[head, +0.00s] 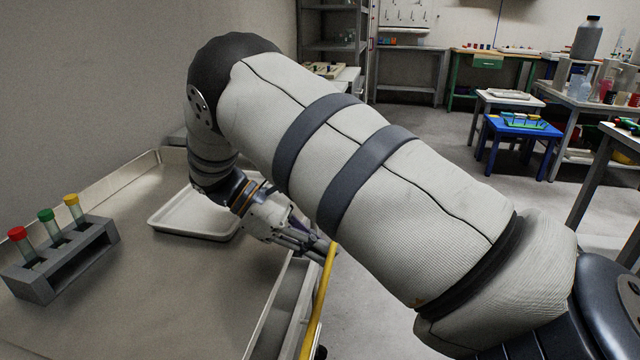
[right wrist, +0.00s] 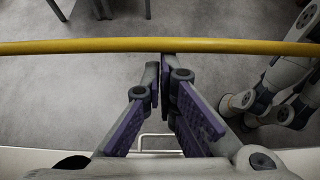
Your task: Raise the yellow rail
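The yellow rail (head: 318,305) runs along the right edge of the grey work surface in the head view. In the right wrist view the yellow rail (right wrist: 90,46) crosses the whole width near the top, unbroken. My right gripper (head: 308,246) is at the far part of the rail. Its fingertips (right wrist: 162,72) sit close together at the rail's lower edge in the wrist view, with a thin gap between them. The rail does not pass visibly between the fingers. I cannot tell whether the tips touch it. My left gripper is in neither view.
A grey rack (head: 62,262) with red-, green- and yellow-capped tubes stands at the left. My right arm covers much of the middle. Open floor lies right of the rail; a blue table (head: 510,127) stands farther back.

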